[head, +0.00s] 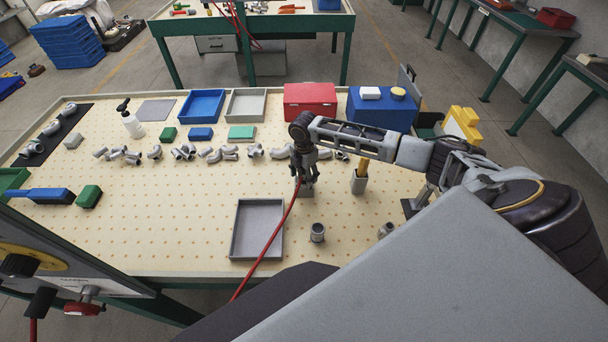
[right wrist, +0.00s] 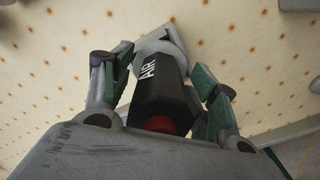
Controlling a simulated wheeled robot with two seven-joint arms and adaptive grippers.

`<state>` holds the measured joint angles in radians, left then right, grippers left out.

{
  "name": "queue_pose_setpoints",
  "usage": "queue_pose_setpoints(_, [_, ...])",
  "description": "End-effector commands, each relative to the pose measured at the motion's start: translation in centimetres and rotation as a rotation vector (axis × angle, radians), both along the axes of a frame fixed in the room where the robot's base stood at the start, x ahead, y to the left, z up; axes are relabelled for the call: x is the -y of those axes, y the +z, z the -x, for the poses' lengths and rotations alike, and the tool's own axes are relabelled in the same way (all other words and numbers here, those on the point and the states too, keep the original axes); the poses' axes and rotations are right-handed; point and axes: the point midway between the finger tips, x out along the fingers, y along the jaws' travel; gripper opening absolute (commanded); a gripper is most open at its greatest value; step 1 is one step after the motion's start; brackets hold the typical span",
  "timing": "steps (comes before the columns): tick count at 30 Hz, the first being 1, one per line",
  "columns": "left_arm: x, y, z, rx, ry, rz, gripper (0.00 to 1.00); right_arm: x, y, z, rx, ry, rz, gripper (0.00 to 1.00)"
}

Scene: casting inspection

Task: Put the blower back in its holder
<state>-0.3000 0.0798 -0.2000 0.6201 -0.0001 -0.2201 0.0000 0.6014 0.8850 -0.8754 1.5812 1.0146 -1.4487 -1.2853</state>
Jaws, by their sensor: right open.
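The blower (right wrist: 160,100) is a black body marked AIR with a red end, seen in the right wrist view. Its far end sits in a grey holder (right wrist: 163,46). My right gripper (head: 304,175) is over the holder (head: 306,191) on the perforated table in the head view. In the right wrist view its two fingers stand apart on either side of the blower, with a gap at the right finger. In the head view the gripper mostly hides the blower. A red hose (head: 272,240) runs from there to the front edge. My left gripper is not in view.
A grey tray (head: 234,232) and an upright metal fitting (head: 317,232) lie in front of the holder. A cup (head: 358,184) with a yellow-handled tool stands to its right. Several pipe fittings (head: 184,152) line up behind left.

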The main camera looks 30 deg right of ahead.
Motion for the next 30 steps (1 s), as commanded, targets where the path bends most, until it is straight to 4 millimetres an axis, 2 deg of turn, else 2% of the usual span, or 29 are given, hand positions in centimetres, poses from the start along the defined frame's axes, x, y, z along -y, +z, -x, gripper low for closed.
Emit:
queue_pose_setpoints(13, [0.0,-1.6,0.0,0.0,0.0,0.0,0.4,0.0,-0.3,0.0,0.001,0.0,0.001,0.59])
queue_pose_setpoints(30, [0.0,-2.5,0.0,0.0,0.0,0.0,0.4,-0.2,8.7,-0.4,0.003,0.0,0.0,0.59])
